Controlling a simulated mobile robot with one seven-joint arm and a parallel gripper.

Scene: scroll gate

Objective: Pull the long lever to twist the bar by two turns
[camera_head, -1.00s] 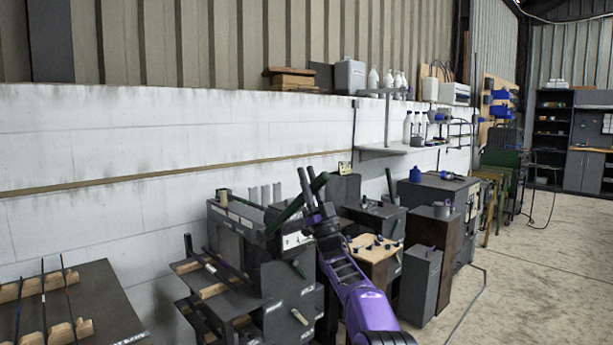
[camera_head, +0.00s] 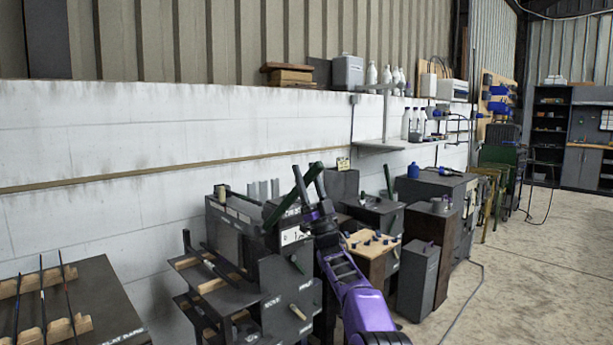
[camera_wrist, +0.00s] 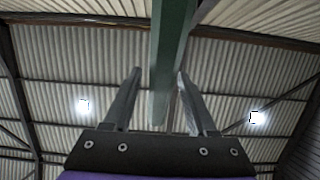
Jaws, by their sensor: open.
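The long green lever (camera_head: 284,209) slants up to the right in front of the dark machine with a white label plate. It also crosses the wrist view (camera_wrist: 171,45) from the top edge down to the finger area. My gripper (camera_head: 309,176) is open near the lever's upper end. In the wrist view its two fingers (camera_wrist: 158,75) stand apart, with the lever in the gap between them, nearer the right finger. I cannot tell whether the lever touches a finger. The bar that the lever twists cannot be made out clearly; my gripper and arm hide part of the machine.
A dark stand with rods on wooden rests (camera_head: 208,275) is left of the machine, and a similar table (camera_head: 95,290) is farther left. A wooden-topped bench (camera_head: 375,243) and a grey box (camera_head: 418,280) stand right of my arm. Open floor (camera_head: 540,270) lies to the right.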

